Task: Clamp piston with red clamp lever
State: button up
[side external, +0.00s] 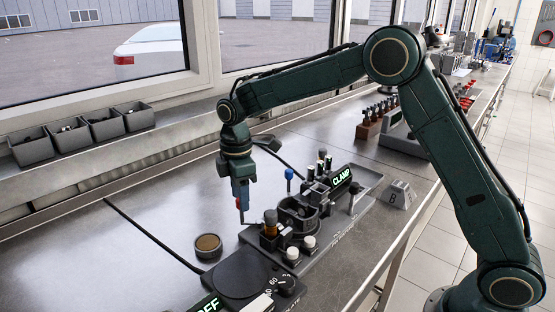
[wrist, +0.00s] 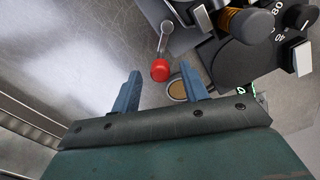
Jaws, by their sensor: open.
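The red clamp lever (wrist: 160,70) shows in the wrist view as a red ball knob on a short metal rod, fixed to the edge of a dark fixture. A small red patch of it shows by the fingers in the side view (side external: 238,203). My gripper (wrist: 160,86) is open, its two blue fingers spread to either side of the knob in the picture; I cannot tell whether they touch it. In the side view my gripper (side external: 241,196) points down at the left end of the fixture (side external: 335,237). I cannot clearly make out the piston.
A lit display (side external: 342,178) on the fixture reads "CLAMP". An amber-and-black cylinder (side external: 270,220) stands close to the gripper. A blue-knobbed lever (side external: 289,174) rises behind it. A round dish (side external: 208,243) and a black dial plate (side external: 240,272) lie in front. The bench at left is mostly clear.

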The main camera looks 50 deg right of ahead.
jog(key=shift+f, duration=0.4)
grip_shut()
jog(key=shift+w+d+m, duration=0.1)
jog(key=shift+m, duration=0.2)
jog(key=shift+d+m, duration=0.9)
jog(key=shift+m, duration=1.7)
jog(key=shift+d+m, duration=0.85)
jog(key=shift+m, duration=1.75)
jog(key=shift+d+m, duration=0.9)
jog(key=shift+m, duration=1.7)
